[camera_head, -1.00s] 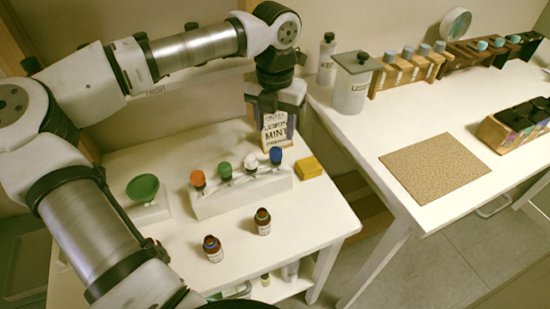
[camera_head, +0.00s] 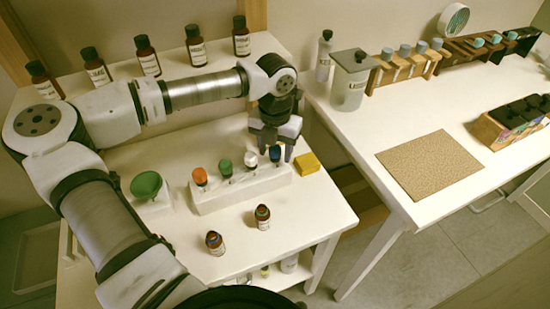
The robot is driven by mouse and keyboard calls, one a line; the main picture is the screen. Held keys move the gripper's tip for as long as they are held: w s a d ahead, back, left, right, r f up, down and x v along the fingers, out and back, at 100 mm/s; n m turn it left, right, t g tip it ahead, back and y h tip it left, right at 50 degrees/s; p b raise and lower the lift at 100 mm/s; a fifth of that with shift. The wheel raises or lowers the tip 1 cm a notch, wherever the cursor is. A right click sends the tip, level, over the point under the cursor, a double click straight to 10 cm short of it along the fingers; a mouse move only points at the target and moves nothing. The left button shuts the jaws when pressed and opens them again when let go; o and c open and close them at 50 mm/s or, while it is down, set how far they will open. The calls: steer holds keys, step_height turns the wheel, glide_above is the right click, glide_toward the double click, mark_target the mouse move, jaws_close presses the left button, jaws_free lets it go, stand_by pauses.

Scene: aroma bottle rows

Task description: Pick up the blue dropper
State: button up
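The blue dropper (camera_head: 275,154) stands in the right end of the white dropper rack (camera_head: 225,195). Its blue bulb shows below my gripper. My gripper (camera_head: 276,152) points down over it, with its fingers apart on the left and right of the bulb. I cannot tell whether either finger touches the bulb. The dropper's lower part is mostly hidden by the rack.
White (camera_head: 251,160), green (camera_head: 225,167) and orange (camera_head: 199,176) droppers stand left in the rack. A yellow block (camera_head: 307,163) lies close on the right. Two small brown bottles (camera_head: 262,217) stand in front. Several brown bottles (camera_head: 195,46) stand on the back shelf.

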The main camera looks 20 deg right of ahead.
steer(key=c, duration=0.6)
steer(key=shift+o, duration=0.2)
steer(key=shift+r, duration=0.1)
step_height(320, 180, up, 20)
steer(key=b, duration=0.3)
steer(key=shift+s, duration=0.1)
